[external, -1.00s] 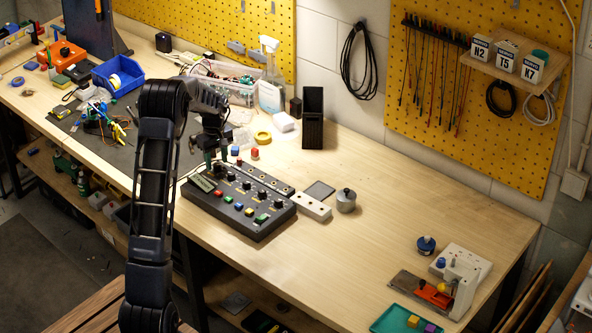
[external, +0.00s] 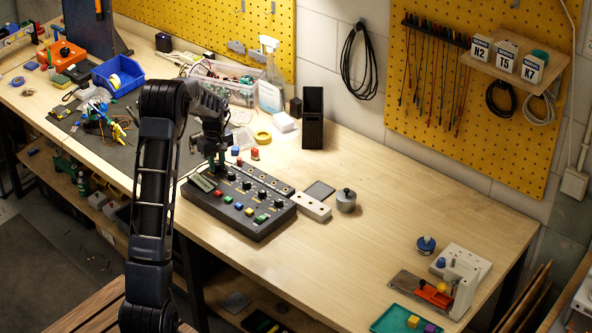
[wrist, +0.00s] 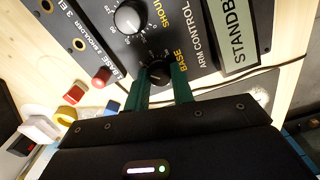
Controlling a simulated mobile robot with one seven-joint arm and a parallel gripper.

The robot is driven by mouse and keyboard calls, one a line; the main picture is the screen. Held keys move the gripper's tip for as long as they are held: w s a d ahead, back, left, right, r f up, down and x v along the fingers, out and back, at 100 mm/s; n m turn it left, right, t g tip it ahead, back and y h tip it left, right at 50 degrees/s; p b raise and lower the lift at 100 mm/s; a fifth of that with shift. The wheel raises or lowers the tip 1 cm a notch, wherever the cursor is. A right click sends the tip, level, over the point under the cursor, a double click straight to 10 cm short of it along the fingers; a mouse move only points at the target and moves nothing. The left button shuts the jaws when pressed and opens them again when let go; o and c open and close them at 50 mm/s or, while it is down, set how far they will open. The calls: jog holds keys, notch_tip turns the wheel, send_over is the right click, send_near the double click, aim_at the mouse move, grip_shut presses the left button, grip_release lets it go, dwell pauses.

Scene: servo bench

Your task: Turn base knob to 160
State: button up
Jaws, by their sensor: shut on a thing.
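The black base knob (wrist: 155,73) is on the dark control box (wrist: 205,45), beside the printed words BASE and ARM CONTROL. My gripper (wrist: 160,78) has its two green fingers on either side of this knob and is shut on it. The knob's dial numbers are partly covered by the fingers and too small to read. In the external view my gripper (external: 217,165) reaches down to the far left end of the control box (external: 245,228), and the base knob is hidden there. The display (wrist: 236,35) beside the knob reads STANDBY.
The shoulder knob (wrist: 128,17) sits close to the base knob. Coloured buttons (external: 237,206) line the box front. Red and blue pieces (wrist: 74,94) lie near its end. The bench's right middle is clear.

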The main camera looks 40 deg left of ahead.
aim_at(217, 165)
jog(key=m, duration=0.5)
jog(key=shift+m, duration=0.4)
jog(key=m, duration=0.5)
jog(key=shift+m, duration=0.3)
dwell(0.3)
jog(key=o, duration=1)
notch_tip(217, 165, up, 11)
jog(key=shift+f, duration=0.1)
